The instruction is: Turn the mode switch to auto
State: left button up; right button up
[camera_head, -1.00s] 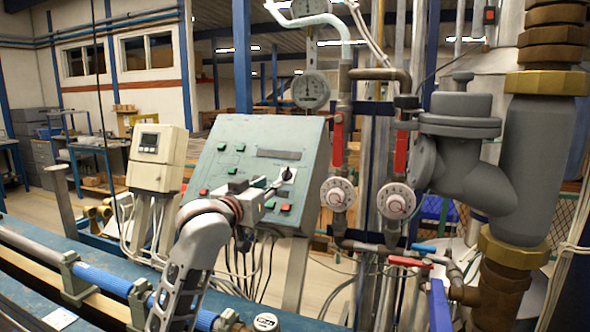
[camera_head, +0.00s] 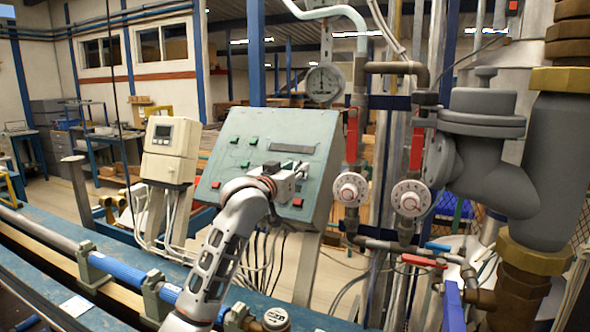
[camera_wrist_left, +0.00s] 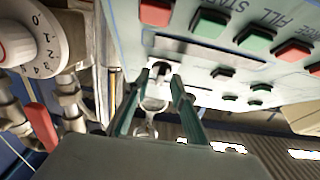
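The mode switch (camera_wrist_left: 160,71) is a small silver knob on the sloped grey-green control panel (camera_head: 318,143). In the left wrist view it sits between the two fingertips of my left gripper (camera_wrist_left: 158,82). The fingers are apart on either side of the knob; firm contact does not show. In the head view my left gripper (camera_head: 300,171) reaches the right part of the panel and hides the switch. The knob's pointing direction and the mode labels cannot be read. My right gripper is in neither view.
Red and green buttons (camera_wrist_left: 210,23) lie close to the left fingers. A white dial (camera_head: 350,189) and red-handled valves (camera_head: 417,150) stand right of the panel. A meter box (camera_head: 170,150) stands to its left. A blue pipe (camera_head: 113,268) runs along the bench in front.

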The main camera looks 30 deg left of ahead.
pick_arm(q)
grip_shut()
jog(key=shift+a+m+h, duration=0.1)
jog(key=shift+m+h, duration=0.2)
jog(key=shift+m, duration=0.1)
jog(key=shift+a+m+h, duration=0.2)
jog(key=shift+m+h, duration=0.3)
jog(key=shift+m, duration=0.4)
jog(key=m+g+h, duration=0.1)
jog(key=m+h, duration=0.2)
jog(key=m, duration=0.1)
jog(key=shift+a, duration=0.2)
jog(key=shift+r+m+g+h, duration=0.1)
jog(key=shift+m+g+h, duration=0.55)
jog(key=shift+m, duration=0.65)
jog(key=shift+r+m+g+h, duration=0.1)
jog(key=shift+m+g+h, duration=0.25)
jog(key=shift+m+h, duration=0.75)
jog(key=shift+m, duration=0.4)
